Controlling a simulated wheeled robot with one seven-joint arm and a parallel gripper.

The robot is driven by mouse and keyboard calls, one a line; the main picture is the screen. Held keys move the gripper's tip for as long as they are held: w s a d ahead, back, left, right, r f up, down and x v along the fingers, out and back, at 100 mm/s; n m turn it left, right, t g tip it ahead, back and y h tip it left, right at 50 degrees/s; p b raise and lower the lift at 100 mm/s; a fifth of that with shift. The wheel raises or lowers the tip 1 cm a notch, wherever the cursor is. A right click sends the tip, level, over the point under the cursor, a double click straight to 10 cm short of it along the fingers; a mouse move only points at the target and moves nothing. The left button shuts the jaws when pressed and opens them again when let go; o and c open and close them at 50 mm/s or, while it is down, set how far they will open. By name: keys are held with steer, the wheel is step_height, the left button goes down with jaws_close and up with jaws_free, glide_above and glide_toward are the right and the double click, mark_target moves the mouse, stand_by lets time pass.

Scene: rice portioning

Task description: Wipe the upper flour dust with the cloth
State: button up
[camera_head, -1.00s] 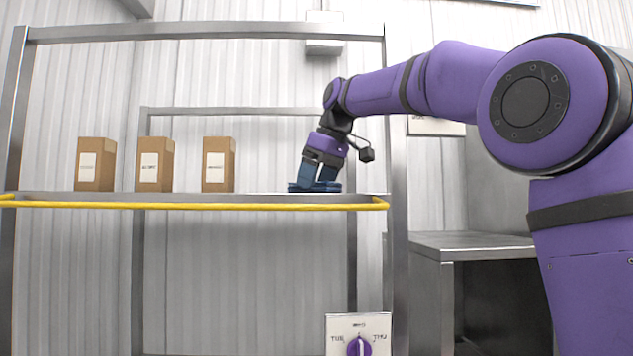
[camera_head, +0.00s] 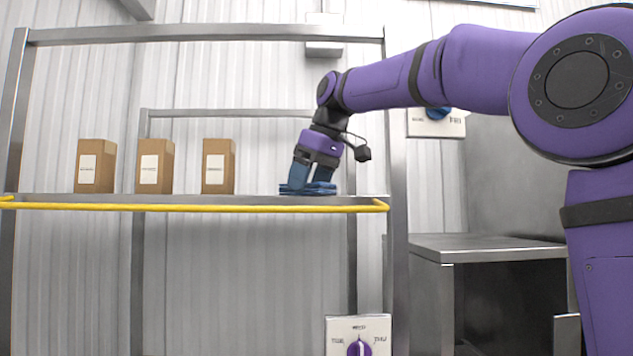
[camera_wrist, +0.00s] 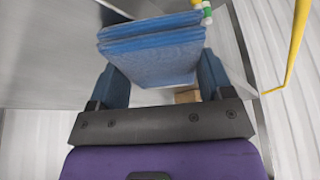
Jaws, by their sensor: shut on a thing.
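The folded blue cloth (camera_head: 307,190) is on the steel shelf (camera_head: 250,199), near its right end. My gripper (camera_head: 313,180) is shut on the cloth from above and leans a little. In the wrist view, the layered blue cloth (camera_wrist: 152,48) sits between the two blue fingers of my gripper (camera_wrist: 163,78). I cannot make out any flour dust in either view; the cloth and gripper hide part of the shelf.
Three brown labelled boxes (camera_head: 95,166) (camera_head: 155,166) (camera_head: 218,166) stand on the shelf to the left, with a bare gap before the cloth. A yellow rail (camera_head: 200,208) runs along the shelf's front edge. A steel post (camera_head: 397,180) stands right of the gripper.

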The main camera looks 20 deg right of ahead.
steer(key=shift+w+a, duration=0.1)
steer(key=shift+a, duration=0.15)
steer(key=shift+w+d+f, duration=0.1)
steer(key=shift+w+d, duration=0.15)
steer(key=shift+w, duration=0.55)
steer(key=shift+w+d+r, duration=0.1)
steer(key=shift+w+d, duration=0.2)
steer(key=shift+w, duration=0.45)
steer(key=shift+w+d+f, duration=0.1)
steer(key=shift+w+d, duration=0.15)
steer(key=shift+w, duration=0.55)
steer(key=shift+w+d+r, duration=0.1)
steer(key=shift+w+d, duration=0.25)
steer(key=shift+w, duration=0.7)
steer(key=shift+w+d+r, duration=0.1)
steer(key=shift+w+d, duration=0.2)
steer(key=shift+w, duration=0.8)
steer(key=shift+w+d, duration=0.35)
steer(key=shift+w, duration=0.7)
steer(key=shift+f, duration=0.1)
steer(key=shift+s+a+f, duration=0.15)
steer(key=shift+s+a, duration=0.05)
steer(key=shift+s, duration=0.45)
steer(key=shift+s+a+f, duration=0.1)
steer(key=shift+s+a, duration=0.15)
steer(key=shift+s, duration=0.4)
steer(key=shift+s+a+f, duration=0.15)
steer(key=shift+s+a, duration=0.05)
steer(key=shift+s, duration=0.45)
